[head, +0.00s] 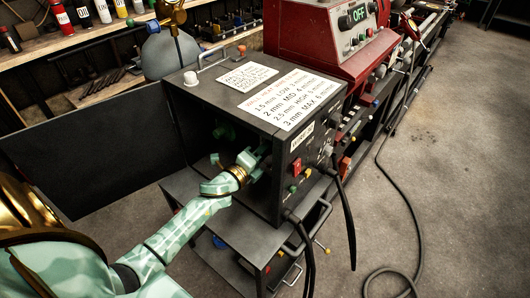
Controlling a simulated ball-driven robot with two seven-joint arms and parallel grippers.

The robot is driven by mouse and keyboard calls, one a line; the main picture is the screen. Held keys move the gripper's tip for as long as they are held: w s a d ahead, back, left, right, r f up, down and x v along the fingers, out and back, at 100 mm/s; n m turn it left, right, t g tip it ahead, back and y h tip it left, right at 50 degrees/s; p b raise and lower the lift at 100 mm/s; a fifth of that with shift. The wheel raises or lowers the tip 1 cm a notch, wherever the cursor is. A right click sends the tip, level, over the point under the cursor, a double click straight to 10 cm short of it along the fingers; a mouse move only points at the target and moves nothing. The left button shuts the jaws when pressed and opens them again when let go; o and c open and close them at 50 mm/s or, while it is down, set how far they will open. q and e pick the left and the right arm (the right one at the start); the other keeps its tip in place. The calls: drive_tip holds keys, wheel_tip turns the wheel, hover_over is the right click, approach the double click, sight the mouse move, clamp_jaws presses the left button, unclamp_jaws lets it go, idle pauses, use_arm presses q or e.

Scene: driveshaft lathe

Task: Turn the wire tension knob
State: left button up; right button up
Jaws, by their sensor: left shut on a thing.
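The dark grey wire-feed welder box (205,105) stands on a cart, with printed labels on its top and its left side open. My left arm comes in from the lower left and reaches into that open side. My left gripper (257,157) is at the compartment's front edge, shut on a small part there, which I take to be the wire tension knob. The fingers and the shadow hide that part, so its shape and turn cannot be told. Small green parts (225,129) show deeper in the dark compartment. My right gripper is not in view.
The front panel has a red switch (297,166), and black cables (347,215) hang from it. A dark open door panel (80,160) stands left of the box. A red lathe (325,38) is behind. A hose (385,180) lies on the open floor at right.

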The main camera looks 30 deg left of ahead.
use_arm(q)
drive_tip(key=shift+f+m+b, duration=0.15)
drive_tip(key=shift+m+b, duration=0.15)
drive_tip(key=shift+m, duration=0.9)
drive_tip(key=o, duration=1)
drive_tip(key=s, duration=1.1)
drive_tip(key=s+a, duration=0.1)
drive_tip(key=s, duration=0.4)
drive_tip(key=shift+s+a, duration=0.1)
drive_tip(key=shift+s, duration=0.1)
